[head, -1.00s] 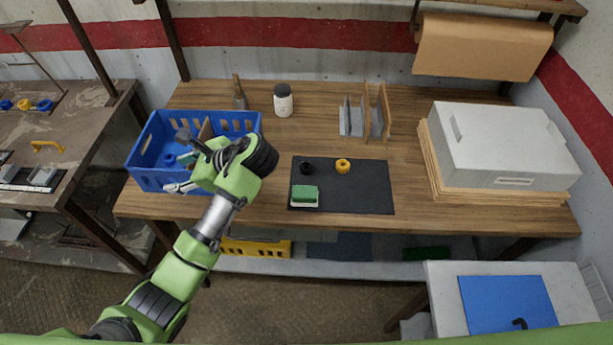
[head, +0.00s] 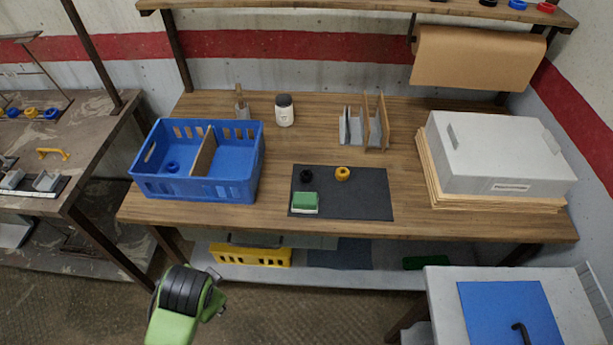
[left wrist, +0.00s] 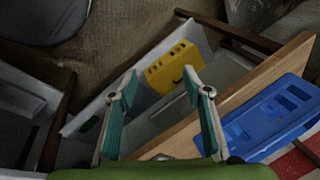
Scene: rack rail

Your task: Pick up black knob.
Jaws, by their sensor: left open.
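The black knob (head: 306,176) sits on the dark mat (head: 350,203) on the workbench in the head view, left of a yellow knob (head: 343,173) and behind a green-and-white block (head: 305,202). My left gripper (left wrist: 160,73) is open and empty in the left wrist view, its two fingers apart. Beyond its fingers are the floor, a yellow crate and the bench edge. In the head view part of my left arm shows low in front of the bench, well away from the black knob. My right gripper is not in view.
A blue crate (head: 185,192) with a divider and a blue knob (head: 172,167) stands left of the mat. A white jar (head: 285,110), upright dividers (head: 365,127) and a grey box (head: 495,150) are also on the bench. A yellow crate (head: 250,256) sits underneath.

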